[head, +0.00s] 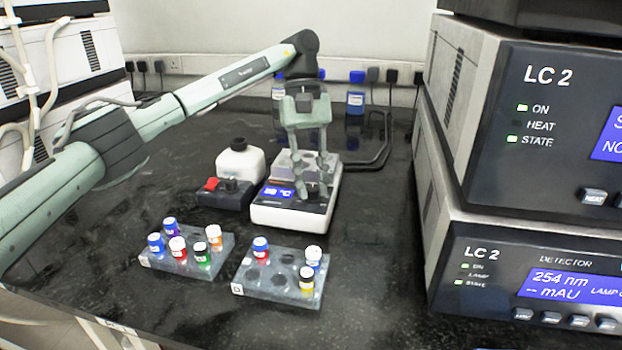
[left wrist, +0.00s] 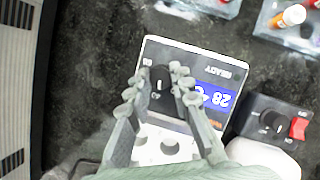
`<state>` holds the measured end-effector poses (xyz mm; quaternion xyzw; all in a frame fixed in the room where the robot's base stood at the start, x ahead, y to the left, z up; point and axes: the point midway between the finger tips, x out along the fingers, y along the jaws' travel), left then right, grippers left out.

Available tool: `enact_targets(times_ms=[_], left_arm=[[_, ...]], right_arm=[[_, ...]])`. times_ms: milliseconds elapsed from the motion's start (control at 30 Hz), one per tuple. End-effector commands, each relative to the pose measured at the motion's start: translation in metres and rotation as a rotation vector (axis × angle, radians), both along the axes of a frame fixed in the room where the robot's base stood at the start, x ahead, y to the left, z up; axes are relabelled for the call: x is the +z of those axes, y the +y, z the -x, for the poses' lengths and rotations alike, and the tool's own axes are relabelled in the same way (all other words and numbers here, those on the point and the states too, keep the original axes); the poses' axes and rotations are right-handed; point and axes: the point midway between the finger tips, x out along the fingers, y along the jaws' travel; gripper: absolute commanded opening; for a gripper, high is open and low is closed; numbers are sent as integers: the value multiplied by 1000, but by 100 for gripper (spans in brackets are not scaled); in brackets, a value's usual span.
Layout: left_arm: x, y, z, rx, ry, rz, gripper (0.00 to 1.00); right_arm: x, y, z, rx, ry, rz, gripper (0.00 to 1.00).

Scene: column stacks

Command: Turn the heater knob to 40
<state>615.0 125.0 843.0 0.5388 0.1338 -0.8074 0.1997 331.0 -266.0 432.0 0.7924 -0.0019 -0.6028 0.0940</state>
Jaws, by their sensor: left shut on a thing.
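The heater (head: 290,213) is a white box with a dark front panel and a lit blue display (head: 279,192), on the dark bench at the middle of the head view. In the left wrist view, its panel (left wrist: 205,62) shows upside down, with a READY label and a display (left wrist: 213,97) whose digits I cannot read surely. My left gripper (head: 317,188) reaches down over the heater's right front. In the left wrist view, the left gripper (left wrist: 159,92) has its fingers on either side of the black knob (left wrist: 158,76), shut on it. My right gripper is not in view.
A small black unit (head: 224,193) with a red switch and a white bottle (head: 240,160) stand left of the heater. Two vial racks (head: 190,262) (head: 277,285) with coloured caps lie in front. Stacked LC 2 instruments (head: 540,150) rise at the right.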

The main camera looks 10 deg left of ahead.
Motion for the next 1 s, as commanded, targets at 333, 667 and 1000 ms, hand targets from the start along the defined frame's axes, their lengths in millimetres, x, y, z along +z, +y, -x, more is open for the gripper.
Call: enact_targets(times_ms=[333, 667, 1000], left_arm=[[1, -1, -1, -174, -2, -1, 0], [1, -1, -1, -219, -3, 0, 0], [1, -1, -1, -219, -4, -1, 24]], right_arm=[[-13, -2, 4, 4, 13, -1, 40], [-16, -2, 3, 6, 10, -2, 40], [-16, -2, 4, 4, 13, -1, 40]])
